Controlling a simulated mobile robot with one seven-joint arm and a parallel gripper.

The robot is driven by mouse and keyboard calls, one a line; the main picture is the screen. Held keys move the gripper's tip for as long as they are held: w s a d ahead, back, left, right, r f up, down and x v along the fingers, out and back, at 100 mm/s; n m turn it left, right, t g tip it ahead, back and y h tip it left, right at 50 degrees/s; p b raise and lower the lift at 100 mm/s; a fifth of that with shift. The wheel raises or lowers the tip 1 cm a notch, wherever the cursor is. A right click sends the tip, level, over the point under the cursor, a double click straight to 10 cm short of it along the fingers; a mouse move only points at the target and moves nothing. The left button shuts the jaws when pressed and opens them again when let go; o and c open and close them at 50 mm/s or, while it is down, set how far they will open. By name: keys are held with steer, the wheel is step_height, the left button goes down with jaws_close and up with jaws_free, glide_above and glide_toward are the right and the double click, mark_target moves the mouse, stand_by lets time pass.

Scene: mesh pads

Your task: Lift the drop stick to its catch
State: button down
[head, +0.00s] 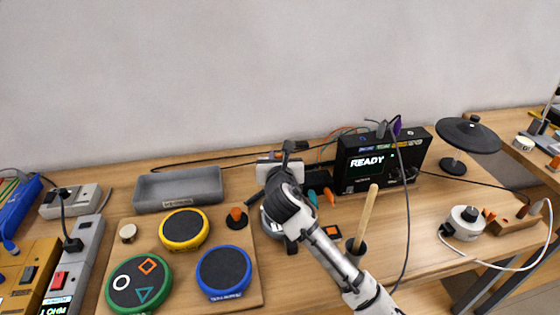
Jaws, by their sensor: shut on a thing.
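My gripper (277,183) is at the middle of the table, over a device with a pale housing (266,167). My dark round wrist hides most of the fingers. The gripper is shut on a slim dark piece, which I take to be the drop stick (287,149). Its dark upper part shows just past my wrist. Its lower part and the catch are hidden or too small to tell apart.
Yellow (184,229), green (139,284) and blue (224,270) pads lie to the left. A black box reading READY (369,163) stands behind right. A grey tray (180,188) is back left.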

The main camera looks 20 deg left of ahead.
steer(key=shift+w+a+r+g+p, duration=0.3)
steer(key=shift+w+r+g+p, duration=0.1)
steer(key=shift+r+p, duration=0.25)
steer(key=c, duration=1.3)
jaws_free()
steer(key=shift+f, duration=0.1)
steer(key=b+v, duration=0.4)
steer(key=v, duration=1)
steer(key=shift+a, duration=0.15)
